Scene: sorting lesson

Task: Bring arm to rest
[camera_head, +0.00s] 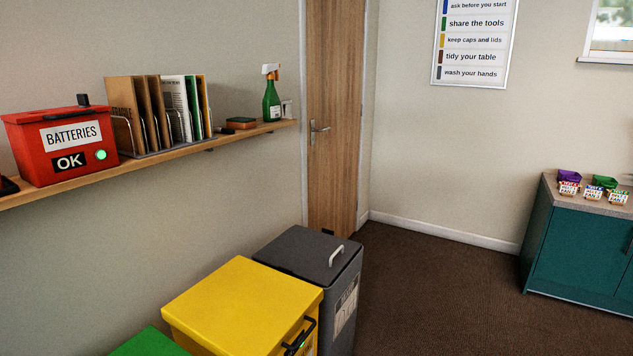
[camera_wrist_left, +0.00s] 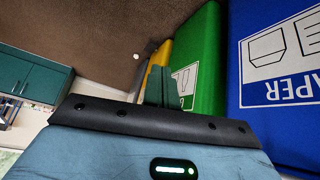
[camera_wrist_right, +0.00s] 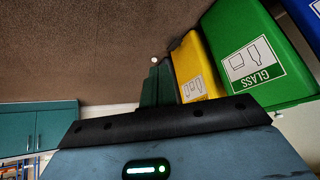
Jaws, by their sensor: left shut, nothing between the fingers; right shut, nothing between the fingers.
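My left gripper (camera_wrist_left: 158,86) shows in the left wrist view as teal fingers closed together and empty, in front of the green bin (camera_wrist_left: 204,60) and the yellow bin (camera_wrist_left: 158,60). My right gripper (camera_wrist_right: 158,86) shows in the right wrist view, also closed and empty, beside the yellow bin (camera_wrist_right: 197,70) and the green glass bin (camera_wrist_right: 250,58). Neither gripper can be made out clearly in the head view.
A blue paper bin (camera_wrist_left: 285,15) is right in the left wrist view. The head view shows a grey bin (camera_head: 300,252), a shelf (camera_head: 225,137) with a red battery box (camera_head: 85,125), a door (camera_head: 335,90) and a teal cabinet (camera_head: 580,250). The brown floor (camera_head: 430,285) between is clear.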

